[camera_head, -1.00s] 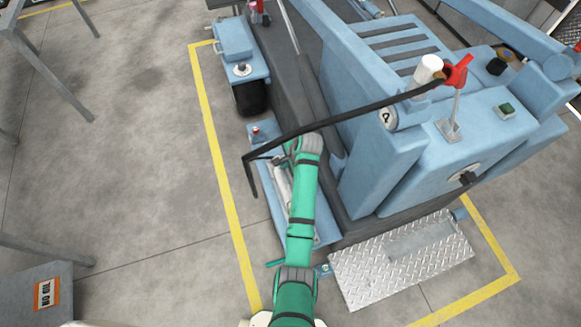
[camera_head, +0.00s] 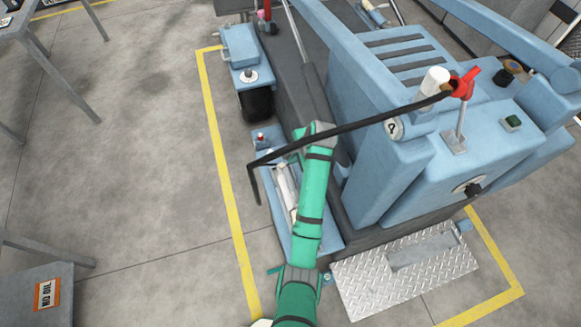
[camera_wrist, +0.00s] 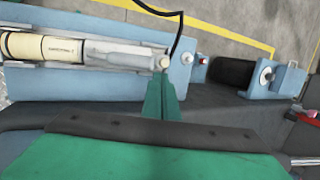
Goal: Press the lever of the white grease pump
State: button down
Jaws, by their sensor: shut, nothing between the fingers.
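The white grease pump lies in a blue tray on the machine's side. In the wrist view its cream barrel (camera_wrist: 38,47) is at the upper left, and a grey metal part, perhaps its lever (camera_wrist: 125,56), runs right from it to a round end. My gripper (camera_wrist: 163,82) is shut and empty, its green fingers just below that round end; I cannot tell if they touch. In the head view a pale part of the pump (camera_head: 283,185) shows left of my green arm, which partly hides it.
The blue machine body (camera_head: 385,180) stands close on the right. A metal tread step (camera_head: 350,288) is in front. Open floor lies left.

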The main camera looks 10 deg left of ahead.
jog(key=shift+w+d+r, duration=0.1)
jog(key=shift+d+r, duration=0.05)
jog(key=shift+r, duration=0.75)
jog(key=shift+w+d+r, duration=0.1)
jog(key=shift+d+r, duration=0.1)
jog(key=shift+r, duration=0.65)
jog(key=shift+d+r, duration=0.15)
jog(key=shift+r, duration=0.75)
jog(key=t+y, duration=0.1)
jog(key=t, duration=0.1)
send_near(289, 175)
jog(key=s+v, duration=0.1)
jog(key=v, duration=0.7)
jog(key=shift+w+d+f, duration=0.15)
jog(key=shift+w+f, duration=0.2)
jog(key=shift+f, duration=0.05)
jog(key=x, duration=1.4)
jog(key=shift+w+a+r, duration=0.15)
jog(key=shift+a, duration=0.1)
